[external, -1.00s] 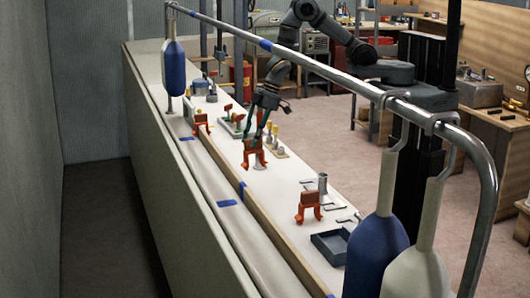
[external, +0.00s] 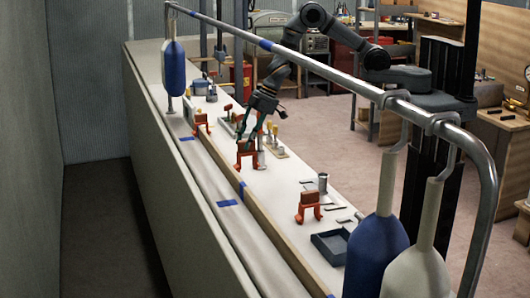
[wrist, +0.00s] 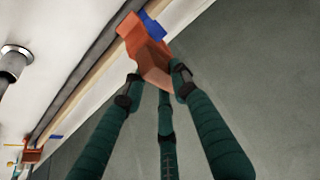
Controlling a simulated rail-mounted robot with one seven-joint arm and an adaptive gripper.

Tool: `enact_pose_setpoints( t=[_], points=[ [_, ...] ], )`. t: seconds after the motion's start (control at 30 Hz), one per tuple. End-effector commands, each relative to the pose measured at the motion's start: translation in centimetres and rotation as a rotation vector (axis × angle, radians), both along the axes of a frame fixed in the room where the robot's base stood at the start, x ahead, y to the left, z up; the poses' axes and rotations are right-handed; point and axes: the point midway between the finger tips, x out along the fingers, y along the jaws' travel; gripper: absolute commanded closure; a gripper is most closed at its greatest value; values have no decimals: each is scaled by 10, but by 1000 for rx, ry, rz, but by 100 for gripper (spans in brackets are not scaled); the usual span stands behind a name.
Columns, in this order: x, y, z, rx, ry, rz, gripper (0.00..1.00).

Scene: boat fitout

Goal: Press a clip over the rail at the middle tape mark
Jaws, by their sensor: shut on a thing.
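My gripper (external: 252,137), with dark green fingers, is shut on an orange clip (external: 246,157). In the wrist view the clip (wrist: 143,45) sits tilted at the fingertips. A tan wooden rail (external: 262,219) runs along the white ledge. The clip appears above or beside this rail; contact cannot be told. A blue tape mark (external: 242,189) lies at the rail, on the near side of the held clip. In the wrist view blue tape (wrist: 152,26) shows just behind the clip. Other orange clips stand nearer the camera (external: 308,206) and farther away (external: 201,123).
A steel tube (external: 330,72) runs overhead with blue and white fenders (external: 376,252) hanging from it. A dark blue tray (external: 331,247) and a small grey cylinder (external: 323,182) stand on the ledge. Several small fittings lie behind the gripper.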

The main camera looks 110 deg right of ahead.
Motion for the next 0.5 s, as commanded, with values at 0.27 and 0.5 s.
enact_pose_setpoints(
  t=[0.27,0.5],
  points=[
    [0,0,-13,0,0,1,100],
    [0,-1,-27,0,0,-1,100]
  ],
)
